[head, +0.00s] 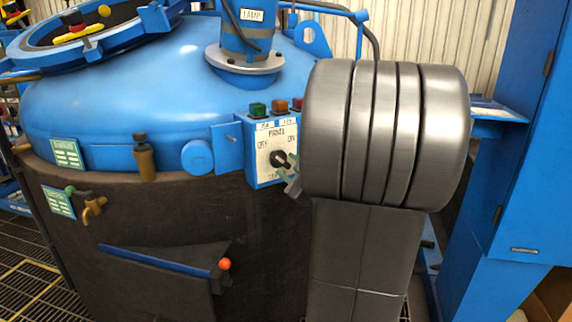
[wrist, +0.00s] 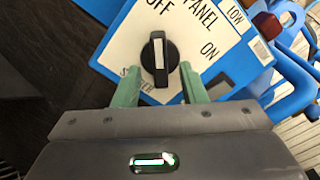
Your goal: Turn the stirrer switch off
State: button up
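The stirrer switch is a black rotary knob (head: 279,158) on a white-faced panel (head: 265,139) on the blue vessel's side. OFF is printed at its upper left and ON at its upper right. In the wrist view, the knob (wrist: 159,62) has a white line on its bar, which lines up towards OFF. The label below it is partly hidden by a finger. My gripper (wrist: 160,77) is open, with a green finger on each side of the knob's near end and a gap visible to both. In the head view, my gripper (head: 291,176) is at the knob's lower right.
A brass valve (head: 144,158) and a blue round cap (head: 197,157) are to the left. An orange-ended lever (head: 224,264) is below. A blue cabinet (head: 530,130) stands at the right.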

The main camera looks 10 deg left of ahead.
jog(key=p+v, duration=0.1)
jog(key=v, duration=1)
jog(key=shift+s+d, duration=0.15)
jog(key=shift+s, duration=0.05)
jog(key=b+x, duration=0.1)
jog(key=x, duration=1.2)
jog(key=shift+w, duration=0.1)
jog(key=shift+w+a, duration=0.25)
